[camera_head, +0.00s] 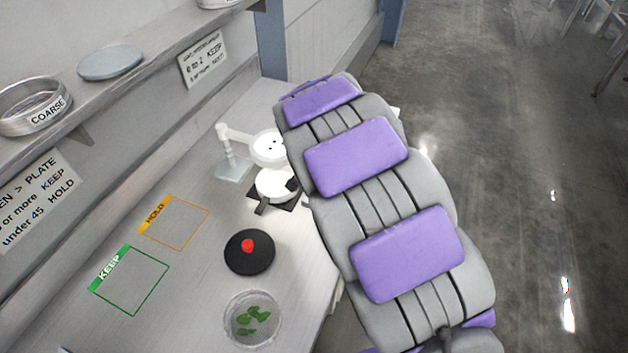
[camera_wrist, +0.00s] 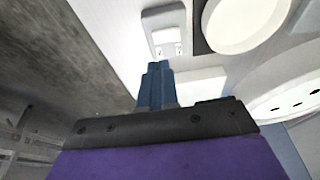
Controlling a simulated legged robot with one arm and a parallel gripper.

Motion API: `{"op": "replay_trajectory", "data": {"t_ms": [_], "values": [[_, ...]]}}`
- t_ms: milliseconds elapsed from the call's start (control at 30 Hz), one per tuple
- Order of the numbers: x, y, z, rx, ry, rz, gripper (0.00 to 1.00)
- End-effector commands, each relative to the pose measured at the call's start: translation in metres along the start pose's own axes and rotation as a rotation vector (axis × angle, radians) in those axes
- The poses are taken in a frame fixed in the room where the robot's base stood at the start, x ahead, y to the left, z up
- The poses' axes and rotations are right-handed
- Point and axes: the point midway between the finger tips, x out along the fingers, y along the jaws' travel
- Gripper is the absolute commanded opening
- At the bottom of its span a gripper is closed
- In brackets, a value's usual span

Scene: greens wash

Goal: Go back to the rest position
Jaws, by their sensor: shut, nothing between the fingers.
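In the wrist view my gripper (camera_wrist: 157,66) has its two blue fingers together, with nothing held between them. It is over the pale bench, near a white block (camera_wrist: 167,38) and a white round dish (camera_wrist: 245,20). I cannot tell whether the fingers touch anything. In the head view my purple and grey arm stretches along the bench's right edge and hides the gripper. No marker of a rest position shows.
A white stand (camera_head: 268,146) with a round head is close left of my arm. A black disc with a red knob (camera_head: 248,246), a clear bowl (camera_head: 236,337) of green leaves, and KEEP (camera_head: 133,283) and HOLD (camera_head: 174,224) squares are on the bench. Open floor (camera_head: 540,210) lies right.

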Motion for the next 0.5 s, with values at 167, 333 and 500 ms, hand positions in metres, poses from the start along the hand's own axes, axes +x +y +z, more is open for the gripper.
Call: {"op": "replay_trajectory", "data": {"t_ms": [167, 333, 500], "values": [[-0.0165, 0.0069, -0.0046, 0.001, -0.002, -0.001, 0.00], [-0.0166, 0.0094, -0.0051, 0.001, -0.003, -0.002, 0.00], [-0.0167, 0.0082, -0.0045, 0.001, -0.002, -0.001, 0.00]]}}
